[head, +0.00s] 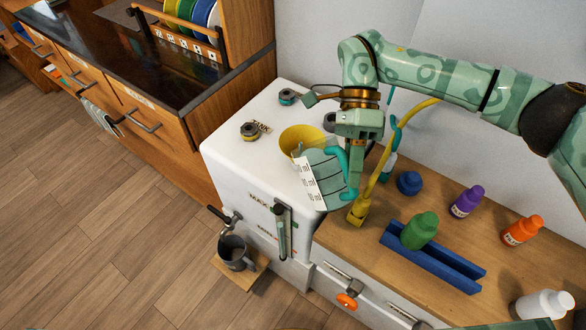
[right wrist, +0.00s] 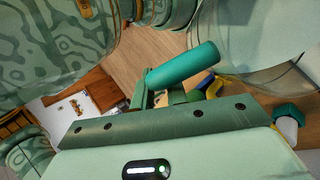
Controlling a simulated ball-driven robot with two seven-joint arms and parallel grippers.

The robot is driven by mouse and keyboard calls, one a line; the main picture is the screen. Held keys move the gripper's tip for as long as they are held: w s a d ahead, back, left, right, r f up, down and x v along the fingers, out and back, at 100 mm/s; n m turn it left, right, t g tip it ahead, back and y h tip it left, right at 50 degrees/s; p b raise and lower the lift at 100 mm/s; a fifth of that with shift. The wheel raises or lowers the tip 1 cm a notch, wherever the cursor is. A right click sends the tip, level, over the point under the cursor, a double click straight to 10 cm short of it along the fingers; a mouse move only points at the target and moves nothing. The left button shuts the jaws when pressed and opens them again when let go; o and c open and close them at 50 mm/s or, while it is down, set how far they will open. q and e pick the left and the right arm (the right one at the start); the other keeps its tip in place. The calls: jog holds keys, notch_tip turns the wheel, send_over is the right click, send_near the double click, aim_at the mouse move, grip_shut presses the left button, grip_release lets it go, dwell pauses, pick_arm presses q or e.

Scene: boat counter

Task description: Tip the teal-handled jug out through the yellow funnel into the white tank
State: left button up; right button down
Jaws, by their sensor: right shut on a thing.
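The white tank (head: 235,150) stands at the end of the wooden counter, with the yellow funnel (head: 300,134) upright in its top. The clear jug (head: 324,178), with a white graduated strip and a teal handle (head: 346,162), is tilted beside and partly in front of the funnel. Its mouth end is close to the funnel; I cannot tell whether they touch or whether liquid flows. My right gripper (head: 354,168) is shut on the teal handle, which also shows in the right wrist view (right wrist: 183,68). My left gripper is not in view.
A grey mug (head: 234,252) stands under the tank's tap. A yellow hose (head: 384,165) rises right of the jug.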

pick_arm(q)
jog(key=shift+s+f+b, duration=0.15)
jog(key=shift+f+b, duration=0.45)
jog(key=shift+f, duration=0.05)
pick_arm(e)
jog(key=shift+w+r+g, duration=0.15)
jog(key=shift+r+g, duration=0.25)
jog(key=shift+r, duration=0.05)
